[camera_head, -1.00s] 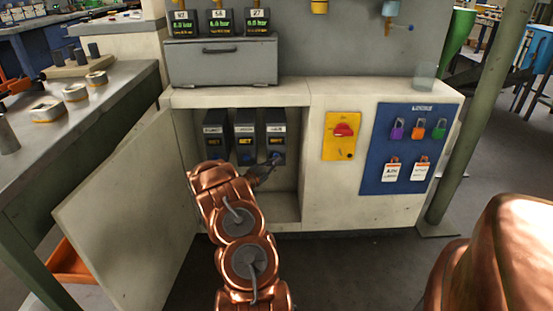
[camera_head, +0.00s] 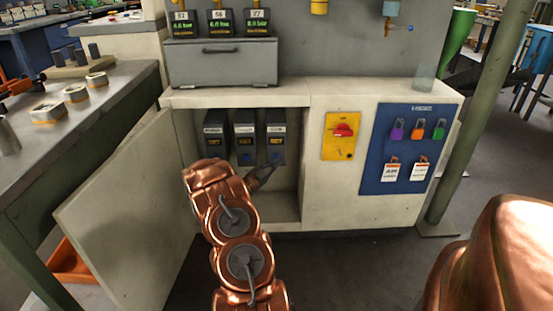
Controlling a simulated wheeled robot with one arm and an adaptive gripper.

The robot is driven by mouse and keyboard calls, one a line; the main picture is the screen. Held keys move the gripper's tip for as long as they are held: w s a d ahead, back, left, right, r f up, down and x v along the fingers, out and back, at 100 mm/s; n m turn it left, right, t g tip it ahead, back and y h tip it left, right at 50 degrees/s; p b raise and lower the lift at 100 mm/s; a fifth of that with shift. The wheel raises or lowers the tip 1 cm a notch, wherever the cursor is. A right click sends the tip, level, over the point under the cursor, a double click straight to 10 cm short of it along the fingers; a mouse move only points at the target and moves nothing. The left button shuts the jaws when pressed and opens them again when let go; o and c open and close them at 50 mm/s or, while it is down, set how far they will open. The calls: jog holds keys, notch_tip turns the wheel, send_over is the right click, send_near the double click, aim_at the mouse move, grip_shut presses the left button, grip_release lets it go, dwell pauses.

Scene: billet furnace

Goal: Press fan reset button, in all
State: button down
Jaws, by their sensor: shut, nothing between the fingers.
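Three dark relay-like modules hang side by side inside the open cabinet: left module (camera_head: 215,138), middle module (camera_head: 245,138) and right module (camera_head: 276,137). The fan reset button cannot be told apart for sure; a small blue spot shows low on the right module. My gripper (camera_head: 270,169) is shut and empty, pointing up and right at the lower end of the right module. Whether its tip touches the module cannot be told.
The cabinet door (camera_head: 130,220) stands open on the left. Right of the opening are a yellow plate with a red rotary switch (camera_head: 342,131) and a blue lock board (camera_head: 408,150). A grey drawer box (camera_head: 221,63) sits on the cabinet top. A green post (camera_head: 478,110) stands at right.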

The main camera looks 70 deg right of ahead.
jog(key=shift+s+a, duration=0.35)
jog(key=shift+a, duration=0.4)
jog(key=shift+s+a, duration=0.35)
jog(key=shift+a, duration=0.45)
jog(key=shift+s+a, duration=0.35)
jog(key=shift+a, duration=0.4)
